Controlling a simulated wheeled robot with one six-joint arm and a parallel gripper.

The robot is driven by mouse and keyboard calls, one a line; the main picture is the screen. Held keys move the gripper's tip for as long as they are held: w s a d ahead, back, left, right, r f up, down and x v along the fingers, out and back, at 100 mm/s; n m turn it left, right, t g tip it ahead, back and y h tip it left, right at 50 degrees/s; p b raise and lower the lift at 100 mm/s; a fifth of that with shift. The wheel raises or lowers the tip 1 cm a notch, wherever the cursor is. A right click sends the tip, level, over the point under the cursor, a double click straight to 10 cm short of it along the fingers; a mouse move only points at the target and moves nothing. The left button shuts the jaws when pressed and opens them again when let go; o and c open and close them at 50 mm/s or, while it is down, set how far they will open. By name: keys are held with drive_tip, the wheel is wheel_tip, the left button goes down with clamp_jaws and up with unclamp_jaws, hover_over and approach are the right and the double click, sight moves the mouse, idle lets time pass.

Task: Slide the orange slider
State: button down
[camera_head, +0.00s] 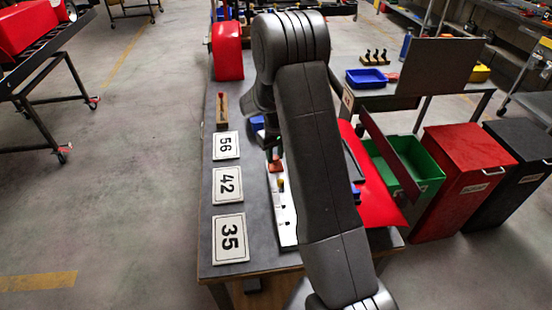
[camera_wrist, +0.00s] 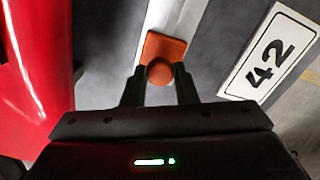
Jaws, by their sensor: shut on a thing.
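The orange slider (camera_wrist: 165,45) shows at the top of the wrist view, a flat orange block with a round orange knob. My gripper (camera_wrist: 160,74) is shut on the knob, with one dark finger on each side of it. In the head view the orange slider (camera_head: 275,166) shows as a small patch beside my arm, at the upper part of a white panel (camera_head: 283,222) on the workbench. My arm hides much of that panel and most of my gripper there.
Number plates 56 (camera_head: 226,145), 42 (camera_head: 227,186) and 35 (camera_head: 230,238) lie along the left of the dark bench. A red curved body panel (camera_head: 378,190) lies right of my arm. Green (camera_head: 420,160), red (camera_head: 460,190) and black bins stand to the right.

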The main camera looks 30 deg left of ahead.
sight(275, 157)
drive_tip(key=shift+w+a+r, duration=0.15)
drive_tip(key=c, duration=1.1)
unclamp_jaws()
wheel_tip(275, 157, up, 14)
drive_tip(key=shift+f+b, duration=0.2)
drive_tip(key=shift+b, duration=0.7)
drive_tip(key=shift+f, duration=0.1)
